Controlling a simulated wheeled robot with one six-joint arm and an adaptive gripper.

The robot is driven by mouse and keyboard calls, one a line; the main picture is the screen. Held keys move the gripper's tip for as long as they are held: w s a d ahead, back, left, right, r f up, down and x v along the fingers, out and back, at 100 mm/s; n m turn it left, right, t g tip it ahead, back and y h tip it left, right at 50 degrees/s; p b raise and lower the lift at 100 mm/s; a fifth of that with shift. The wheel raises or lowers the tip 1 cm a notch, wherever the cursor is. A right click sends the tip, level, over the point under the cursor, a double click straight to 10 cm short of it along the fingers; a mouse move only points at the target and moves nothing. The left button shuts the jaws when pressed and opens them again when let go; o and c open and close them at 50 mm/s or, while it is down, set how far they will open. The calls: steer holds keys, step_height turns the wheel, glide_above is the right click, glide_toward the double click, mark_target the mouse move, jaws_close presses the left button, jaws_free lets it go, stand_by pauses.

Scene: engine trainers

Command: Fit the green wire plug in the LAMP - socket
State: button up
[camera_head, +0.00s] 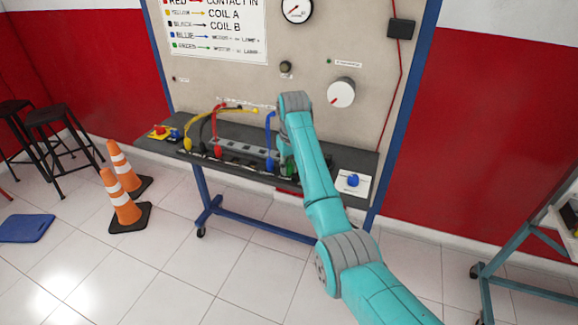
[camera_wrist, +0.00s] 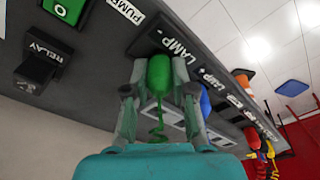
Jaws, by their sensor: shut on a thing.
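My gripper (camera_wrist: 157,95) is shut on the green wire plug (camera_wrist: 158,74) in the wrist view, one finger on each side of it. The plug's front end is at the dark block beside the LAMP - label (camera_wrist: 171,41). The LAMP - socket itself is hidden behind the plug, so I cannot tell whether the plug is seated. A green coiled wire (camera_wrist: 158,120) trails from the plug's rear. In the head view, a bit of green (camera_head: 286,150) shows beside my arm at the bench, and the arm covers most of the gripper.
A blue plug (camera_head: 270,163) with its wire stands close left of my gripper on the bench (camera_head: 240,132). Red, yellow and black wires arch farther left. A blue knob (camera_head: 353,180) is at the right end. RELAY (camera_wrist: 42,65) and PUMP blocks sit nearby in the wrist view.

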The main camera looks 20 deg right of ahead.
steer(key=o, duration=0.7)
steer(key=shift+r, duration=0.15)
steer(key=shift+s+r, duration=0.15)
steer(key=shift+r, duration=1.15)
steer(key=shift+s+r, duration=0.1)
steer(key=shift+r, duration=1.2)
steer(key=shift+r, duration=0.1)
steer(key=shift+r, duration=1)
steer(key=o, duration=0.5)
steer(key=shift+o, duration=0.2)
